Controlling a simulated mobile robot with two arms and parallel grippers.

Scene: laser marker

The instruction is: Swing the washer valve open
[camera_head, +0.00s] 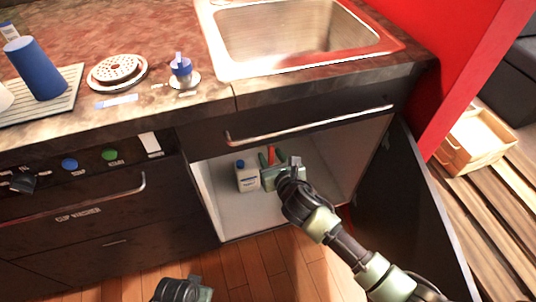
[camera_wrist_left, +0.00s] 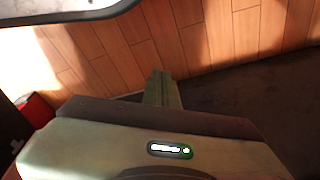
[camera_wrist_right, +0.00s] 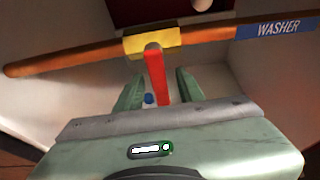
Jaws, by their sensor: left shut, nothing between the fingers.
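The washer valve has a red lever handle (camera_wrist_right: 157,74) on a yellow body (camera_wrist_right: 170,37), set on a copper pipe (camera_wrist_right: 70,57). A blue WASHER label (camera_wrist_right: 282,29) is on the pipe to its right. The red handle also shows in the head view (camera_head: 271,151), inside the open under-sink cabinet. My right gripper (camera_wrist_right: 158,90) is open, with its fingers on either side of the red handle and visible gaps between. My left gripper (camera_wrist_left: 163,88) is shut and empty, over the floor outside the cabinet.
A white bottle with a blue cap (camera_head: 247,177) stands in the cabinet, left of my right gripper. The cabinet door (camera_head: 405,210) is swung open to the right. The counter edge and a drawer handle (camera_head: 310,124) lie above the opening.

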